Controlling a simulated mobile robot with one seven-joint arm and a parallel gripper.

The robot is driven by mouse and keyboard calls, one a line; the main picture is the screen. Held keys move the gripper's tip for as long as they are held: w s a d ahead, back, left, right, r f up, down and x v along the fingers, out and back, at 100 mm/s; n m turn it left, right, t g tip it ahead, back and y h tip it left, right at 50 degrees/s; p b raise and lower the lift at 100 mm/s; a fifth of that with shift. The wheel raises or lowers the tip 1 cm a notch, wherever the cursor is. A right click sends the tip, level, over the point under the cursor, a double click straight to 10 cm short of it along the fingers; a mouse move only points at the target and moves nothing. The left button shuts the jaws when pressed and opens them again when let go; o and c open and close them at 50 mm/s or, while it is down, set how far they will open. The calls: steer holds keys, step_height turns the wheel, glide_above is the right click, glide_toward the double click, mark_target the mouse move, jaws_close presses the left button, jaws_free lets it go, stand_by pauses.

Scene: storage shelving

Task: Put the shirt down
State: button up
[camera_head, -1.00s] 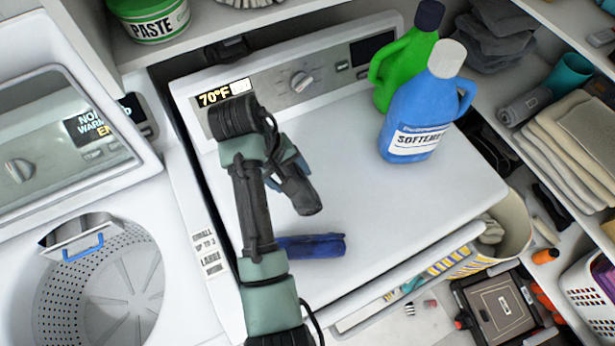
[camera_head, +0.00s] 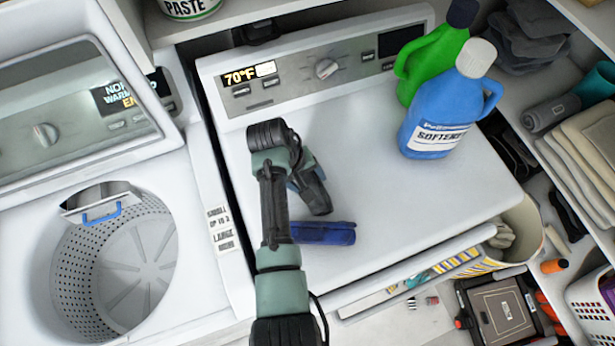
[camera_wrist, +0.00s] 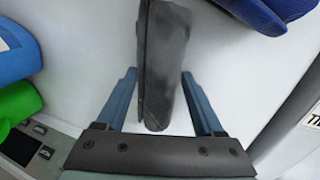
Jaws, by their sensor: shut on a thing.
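A dark grey folded shirt (camera_head: 316,194) is held over the white top of the right-hand machine. In the wrist view, the shirt (camera_wrist: 167,55) is a long dark grey strip between the two blue fingers. My gripper (camera_head: 303,180) is shut on it, with the fingers along its sides; it also shows in the wrist view (camera_wrist: 158,76). Whether the shirt touches the machine top is hard to tell. A blue rolled cloth (camera_head: 325,233) lies just nearer the front and shows at the upper right of the wrist view (camera_wrist: 255,12).
A blue softener bottle (camera_head: 435,108) and a green bottle (camera_head: 412,72) stand at the right on the machine top (camera_head: 400,195). The top's middle is clear. An open washer drum (camera_head: 125,265) is at the left. Shelves with folded cloths (camera_head: 590,150) are at the right.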

steer(key=o, duration=1.5)
steer(key=b+v, duration=0.2)
steer(key=v, duration=1)
steer(key=shift+r, duration=0.15)
steer(key=shift+w, duration=0.1)
